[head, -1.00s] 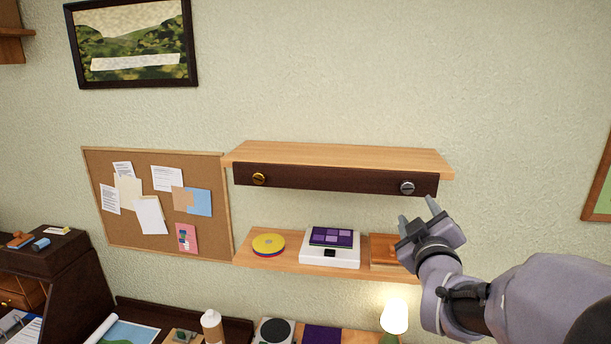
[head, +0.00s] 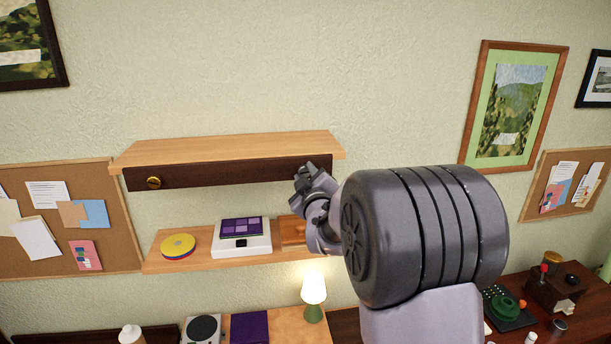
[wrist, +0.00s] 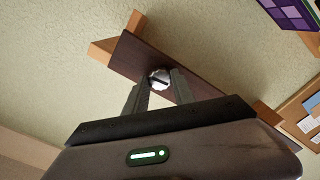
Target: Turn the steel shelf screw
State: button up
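The steel shelf screw (wrist: 159,78) is a round, slotted silver head on the dark front board (wrist: 140,58) of the upper shelf. In the wrist view it shows between the two fingertips of my gripper (wrist: 161,80). The fingers are apart, one on each side of the screw head; I cannot tell whether they touch it. In the head view my gripper (head: 308,172) is at the right end of the dark board (head: 235,175) and hides the steel screw. A brass screw (head: 153,183) sits at the board's left end.
A lower shelf (head: 205,260) below holds coloured discs (head: 178,246), a white device (head: 242,240) and an orange-brown item (head: 292,230). A lit lamp (head: 314,290) stands beneath. Corkboards and framed pictures hang on the wall. The wall above the upper shelf is clear.

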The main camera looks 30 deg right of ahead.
grip_shut()
jog(key=m+b, duration=0.5)
jog(key=b, duration=0.7)
jog(key=shift+f, duration=0.1)
jog(key=shift+m, duration=0.3)
jog(key=o, duration=0.9)
grip_release()
